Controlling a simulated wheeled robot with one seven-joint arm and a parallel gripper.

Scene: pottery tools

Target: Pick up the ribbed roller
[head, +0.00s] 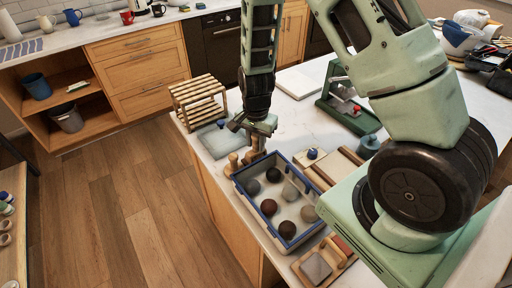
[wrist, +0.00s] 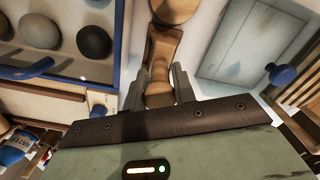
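The ribbed roller, as it appears, is a turned wooden piece with ring-like steps (wrist: 158,75) in the middle of the wrist view. My gripper (wrist: 160,82) has its two grey fingers close in on either side of it, with no clear gap. In the head view my gripper (head: 250,128) points down over the counter, just behind the blue-rimmed tray. Wooden pieces (head: 252,156) show under it there, too small to tell apart. The roller's lower end is hidden by my gripper in the wrist view.
The blue-rimmed tray (head: 280,237) with several clay balls stands right beside my gripper. A grey-blue board (head: 221,140) and a slatted wooden rack (head: 197,93) lie behind, near the counter's left edge. A green press-like tool (head: 346,108) stands to the right.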

